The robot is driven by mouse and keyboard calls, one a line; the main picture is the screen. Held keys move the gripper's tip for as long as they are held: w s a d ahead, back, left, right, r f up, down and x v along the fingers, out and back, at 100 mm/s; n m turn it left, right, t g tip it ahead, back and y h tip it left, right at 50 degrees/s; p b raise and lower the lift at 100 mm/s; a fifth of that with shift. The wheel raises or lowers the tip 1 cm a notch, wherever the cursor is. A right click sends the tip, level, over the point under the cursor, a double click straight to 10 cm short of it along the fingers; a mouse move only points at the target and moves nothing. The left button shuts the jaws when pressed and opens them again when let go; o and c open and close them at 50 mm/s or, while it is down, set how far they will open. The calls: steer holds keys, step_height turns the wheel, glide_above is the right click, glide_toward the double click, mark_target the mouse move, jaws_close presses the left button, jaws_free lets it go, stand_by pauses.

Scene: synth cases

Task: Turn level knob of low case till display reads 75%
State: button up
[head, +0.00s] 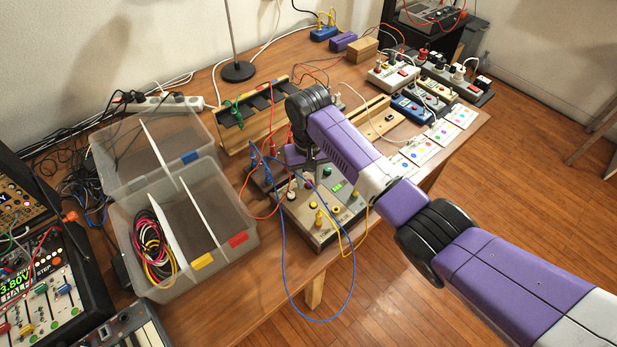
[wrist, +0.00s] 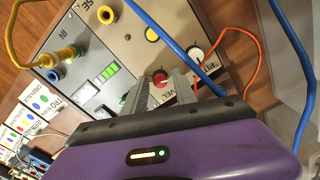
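The low case (head: 318,238) stands near the table's front edge, with cables plugged into its top panel. Its green display (head: 337,186) is too small to read in the head view; in the wrist view the display (wrist: 108,71) shows several lit green bars, with no readable number. The red level knob (wrist: 160,77) has a light pointer mark and is partly framed by my gripper (wrist: 162,72). The fingers are apart, one on each side of the knob; I cannot tell whether they touch it.
A white knob (wrist: 197,53) sits beside the red one. Blue cable (wrist: 180,50) and orange cable (wrist: 256,62) run close to my fingers. A clear divided box (head: 190,240) stands left of the case, and a wooden rack (head: 255,128) behind it.

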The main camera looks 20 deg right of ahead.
jaws_close()
steer(key=shift+r+m+p, duration=0.15)
steer(key=shift+m+p, duration=0.25)
steer(key=shift+p, duration=0.05)
steer(key=m+p, duration=0.2)
steer(key=shift+m, duration=0.3)
steer(key=shift+w+m+p, duration=0.1)
steer(key=shift+m+p, duration=0.85)
steer(key=shift+m, duration=0.75)
steer(key=shift+o, duration=1.5)
jaws_free()
